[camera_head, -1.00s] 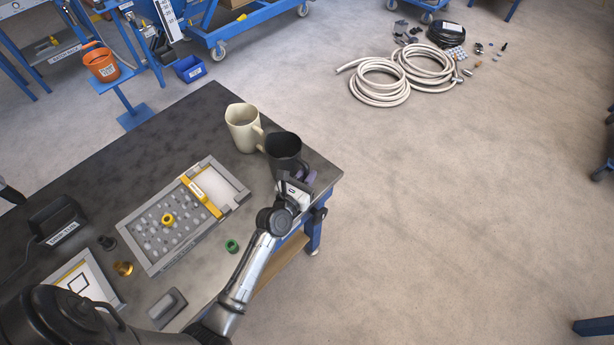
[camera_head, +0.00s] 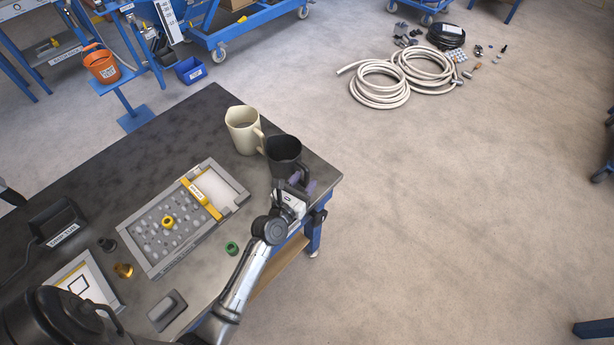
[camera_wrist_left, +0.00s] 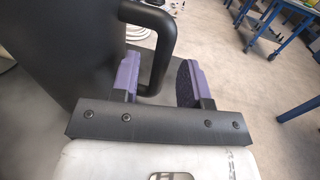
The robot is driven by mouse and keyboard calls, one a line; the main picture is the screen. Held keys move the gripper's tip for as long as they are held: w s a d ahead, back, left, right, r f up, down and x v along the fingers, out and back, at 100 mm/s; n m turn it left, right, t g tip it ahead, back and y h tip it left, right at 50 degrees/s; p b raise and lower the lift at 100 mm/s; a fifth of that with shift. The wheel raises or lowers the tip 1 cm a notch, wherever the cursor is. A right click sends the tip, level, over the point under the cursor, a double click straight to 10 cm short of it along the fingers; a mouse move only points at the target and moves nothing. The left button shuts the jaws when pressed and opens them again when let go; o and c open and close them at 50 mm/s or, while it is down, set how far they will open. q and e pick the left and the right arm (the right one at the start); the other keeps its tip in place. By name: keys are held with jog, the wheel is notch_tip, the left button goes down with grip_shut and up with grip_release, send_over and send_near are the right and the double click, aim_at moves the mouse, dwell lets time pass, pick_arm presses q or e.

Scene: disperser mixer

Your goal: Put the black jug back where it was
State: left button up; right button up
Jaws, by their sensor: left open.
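The black jug (camera_head: 284,152) stands upright on the dark table (camera_head: 205,110), near its right corner. My left gripper (camera_head: 296,181) is at the jug's near side, with its jaws open. In the left wrist view, the black jug (camera_wrist_left: 70,60) fills the left side, and its handle (camera_wrist_left: 165,45) shows between and just beyond the purple fingers (camera_wrist_left: 187,82). I cannot tell whether either finger touches the handle. My right gripper is not in view.
A cream jug (camera_head: 241,130) stands close beside the black jug, to its left. A grey tray (camera_head: 150,262) with a yellow bar (camera_head: 205,195), a green ring (camera_head: 232,248) and a grey block (camera_head: 167,308) lie nearer. The table edge is close on the right.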

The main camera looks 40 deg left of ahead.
pick_arm(q)
jog(key=s, duration=0.3)
jog(key=s+d, duration=0.1)
jog(key=s, duration=0.6)
jog(key=shift+d, duration=0.15)
jog(key=shift+d+m+h, duration=0.25)
jog(key=shift+m+h, duration=0.05)
jog(key=shift+m, duration=0.3)
jog(key=s+d+f+m+g+h, duration=0.1)
jog(key=s+d+m+g+h, duration=0.25)
jog(key=m, duration=0.65)
jog(key=s+d+f+m+g+h, duration=0.2)
jog(key=s+d+m+g, duration=0.15)
jog(key=m, duration=0.65)
jog(key=s+f+m+g+y, duration=0.1)
jog(key=s+m+g+y, duration=0.2)
jog(key=s+m+g, duration=0.4)
jog(key=shift+s+a+m+y, duration=0.4)
jog(key=shift+s+m, duration=2.55)
jog(key=shift+m, duration=2.65)
